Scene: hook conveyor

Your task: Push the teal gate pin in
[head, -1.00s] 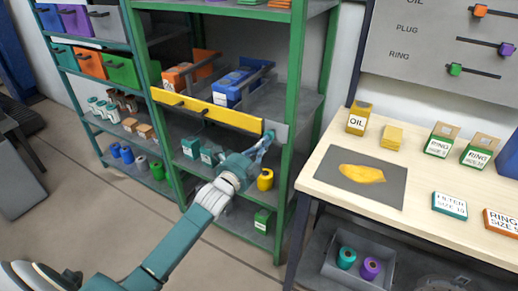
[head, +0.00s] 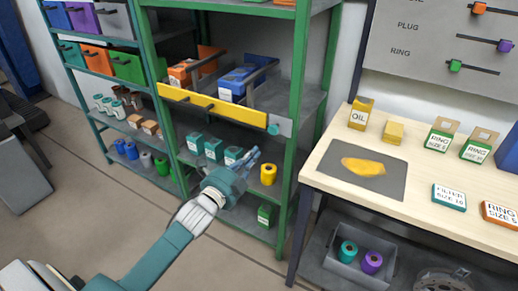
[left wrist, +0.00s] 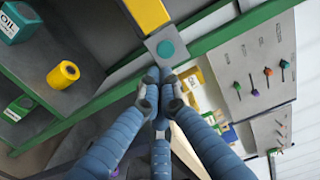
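The teal gate pin (head: 274,129) shows as a round teal end on a grey plate (head: 285,125) at the right end of the yellow gate bar (head: 212,106). In the left wrist view the pin (left wrist: 166,49) faces me on its plate, beside the yellow bar (left wrist: 147,14). I cannot tell how far it stands out. My left gripper (head: 249,160) is below and left of the pin, apart from it in the head view. In the left wrist view its fingers (left wrist: 161,76) are drawn together, with nothing seen between them, just below the pin. My right gripper is out of view.
The green shelf frame (head: 295,140) holds orange and blue bins (head: 240,82) behind the bar. A workbench (head: 415,191) stands at the right. Open floor (head: 90,210) lies at the left.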

